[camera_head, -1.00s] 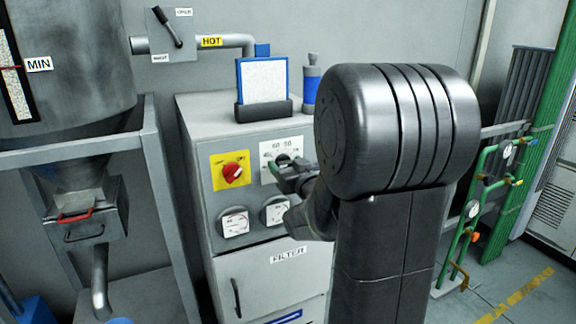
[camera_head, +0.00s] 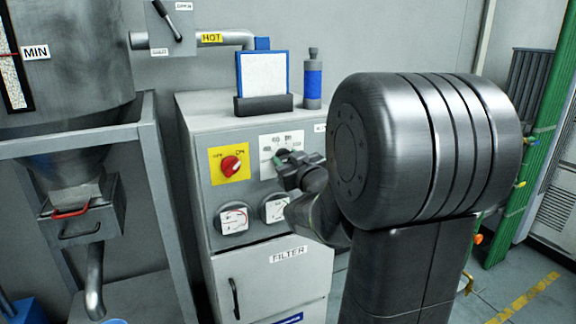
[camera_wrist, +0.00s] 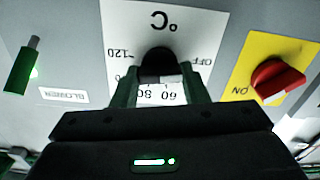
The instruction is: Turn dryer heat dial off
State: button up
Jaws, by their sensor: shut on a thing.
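The heat dial (camera_wrist: 158,62) is a black knob on a white scale plate, which reads OFF, 60, 80, 120 and °C. The plate (camera_wrist: 190,22) appears upside down in the wrist view. My gripper (camera_wrist: 160,80) is shut on the dial, with one finger on each side of it. The pointer's exact setting is hidden. In the head view my gripper (camera_head: 284,160) is at the white plate (camera_head: 266,145) on the grey dryer cabinet (camera_head: 210,115), and it covers most of the dial.
A red rotary switch (camera_head: 231,164) on a yellow plate sits left of the dial. Two gauges (camera_head: 233,219) are below. In the wrist view a green-lit blower switch (camera_wrist: 24,65) is on the other side. A blue-framed filter (camera_head: 263,75) and a blue bottle (camera_head: 312,80) stand on top.

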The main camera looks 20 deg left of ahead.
jog(key=o, duration=1)
jog(key=shift+s, duration=0.1)
jog(key=v, duration=1.3)
jog(key=shift+s+d, duration=0.2)
jog(key=shift+d, duration=0.05)
jog(key=shift+a, duration=0.1)
jog(key=x, duration=1.3)
jog(key=shift+w+a, duration=0.25)
jog(key=shift+w, duration=0.05)
jog(key=shift+p, duration=0.3)
